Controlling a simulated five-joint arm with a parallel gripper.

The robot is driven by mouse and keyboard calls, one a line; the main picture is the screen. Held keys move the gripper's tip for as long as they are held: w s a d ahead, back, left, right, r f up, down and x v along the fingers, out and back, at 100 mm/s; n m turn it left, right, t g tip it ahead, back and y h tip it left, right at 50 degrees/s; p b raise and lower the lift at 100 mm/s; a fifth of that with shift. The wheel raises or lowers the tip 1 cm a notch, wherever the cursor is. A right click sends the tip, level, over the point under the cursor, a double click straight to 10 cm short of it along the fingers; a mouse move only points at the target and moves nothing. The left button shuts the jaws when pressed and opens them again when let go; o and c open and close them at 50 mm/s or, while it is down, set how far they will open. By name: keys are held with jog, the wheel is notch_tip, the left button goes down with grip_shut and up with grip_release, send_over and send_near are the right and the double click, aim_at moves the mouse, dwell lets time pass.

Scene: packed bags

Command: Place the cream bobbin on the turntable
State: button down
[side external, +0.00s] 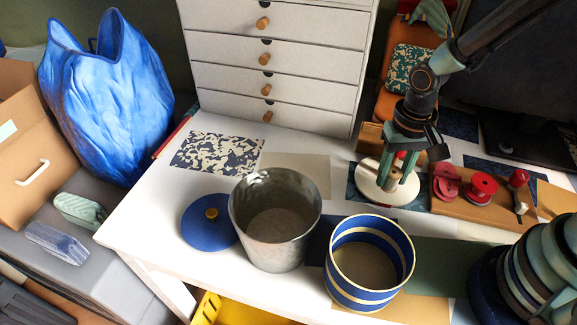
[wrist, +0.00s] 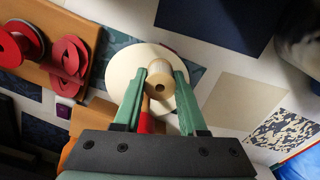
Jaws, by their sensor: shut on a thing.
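The cream bobbin (wrist: 158,82) is between the two green fingers of my gripper (wrist: 161,76), its holed end facing the wrist camera. In the side external view the bobbin (side external: 393,178) shows small and partly hidden by my gripper (side external: 396,168). My gripper is shut on it. The turntable is a round cream disc (side external: 372,192), which also shows around the bobbin in the wrist view (wrist: 122,66). The bobbin is over the disc; I cannot tell whether it touches it.
Red spools (side external: 482,186) sit on a wooden board (side external: 455,203) right of the turntable. A metal bucket (side external: 275,222), a blue-striped tin (side external: 369,262) and a blue lid (side external: 208,221) stand in front. White drawers (side external: 275,70) rise behind. Bare white table (side external: 222,120) shows at left.

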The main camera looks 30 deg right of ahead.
jog(key=shift+f, duration=1.1)
jog(key=shift+f, duration=0.1)
jog(key=shift+c, duration=2.3)
grip_release()
jog(key=d+r+n+t, duration=0.2)
jog(key=d+r, duration=0.1)
jog(key=r, duration=0.8)
jog(key=d+r+n+t, duration=0.2)
jog(key=d+r+t, duration=0.1)
jog(key=r, duration=0.8)
jog(key=shift+s+d+n+t, duration=0.3)
jog(key=shift+s+d, duration=0.05)
jog(key=shift+d, duration=0.1)
jog(key=shift+r, duration=0.1)
